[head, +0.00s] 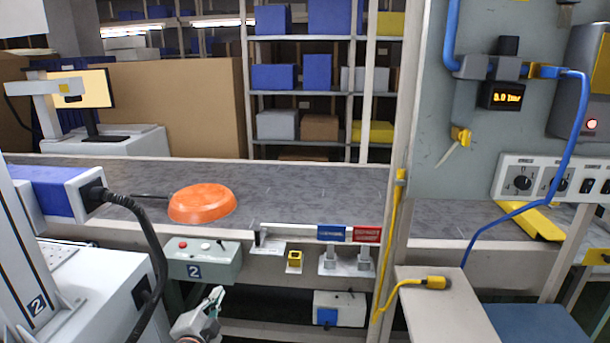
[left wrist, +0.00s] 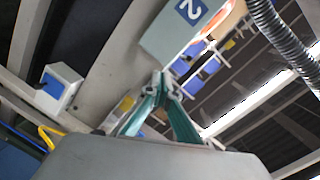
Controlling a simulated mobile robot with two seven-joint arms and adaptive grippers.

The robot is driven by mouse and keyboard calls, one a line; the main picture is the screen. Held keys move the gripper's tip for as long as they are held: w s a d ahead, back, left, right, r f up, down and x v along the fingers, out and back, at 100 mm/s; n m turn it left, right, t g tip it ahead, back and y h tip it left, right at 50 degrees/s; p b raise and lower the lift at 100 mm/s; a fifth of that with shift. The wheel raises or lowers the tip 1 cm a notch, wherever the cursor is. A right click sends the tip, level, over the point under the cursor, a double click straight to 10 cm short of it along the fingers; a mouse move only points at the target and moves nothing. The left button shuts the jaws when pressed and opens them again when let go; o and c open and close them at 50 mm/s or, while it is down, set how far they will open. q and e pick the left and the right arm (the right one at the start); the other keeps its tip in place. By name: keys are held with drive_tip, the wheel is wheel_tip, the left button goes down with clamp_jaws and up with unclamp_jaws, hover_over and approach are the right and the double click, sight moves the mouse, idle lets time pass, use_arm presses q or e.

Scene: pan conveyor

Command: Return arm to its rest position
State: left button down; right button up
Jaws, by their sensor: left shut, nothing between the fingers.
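My left gripper (head: 215,298) is low in front of the conveyor in the head view, below the grey control box. In the left wrist view its teal fingers (left wrist: 161,84) meet at the tips, shut with nothing between them. The orange pan (head: 202,203) lies on the grey conveyor belt (head: 300,185), left of centre, apart from the gripper. Part of the pan also shows in the left wrist view (left wrist: 228,22), beyond the control box. My right gripper is in neither view.
The control box (head: 203,262) with buttons and a "2" hangs on the conveyor front, just above my left gripper. A black cable (head: 150,235) hangs left of it. A small white box (head: 339,308) stands on a lower shelf to the right. A yellow cable (head: 383,285) runs down a post.

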use_arm(q)
drive_tip(key=s+d+f+n+g+h+p, duration=0.1)
drive_tip(key=s+f, duration=0.4)
drive_tip(key=s, duration=0.7)
drive_tip(key=s+d+f+n+g, duration=0.3)
drive_tip(key=s+f+n, duration=0.1)
drive_tip(key=s, duration=0.8)
drive_tip(key=s+d+f+n+g+h+p, duration=0.1)
drive_tip(key=s+d+f+n, duration=0.1)
drive_tip(key=s+f, duration=0.5)
drive_tip(key=s+n, duration=0.1)
drive_tip(key=s, duration=0.4)
drive_tip(key=shift+d+g+h+p, duration=0.3)
drive_tip(key=shift+d+g, duration=0.05)
drive_tip(key=shift+g, duration=0.05)
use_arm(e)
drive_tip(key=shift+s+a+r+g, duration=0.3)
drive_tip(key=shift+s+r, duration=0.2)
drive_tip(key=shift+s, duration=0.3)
use_arm(q)
drive_tip(key=shift+s, duration=0.1)
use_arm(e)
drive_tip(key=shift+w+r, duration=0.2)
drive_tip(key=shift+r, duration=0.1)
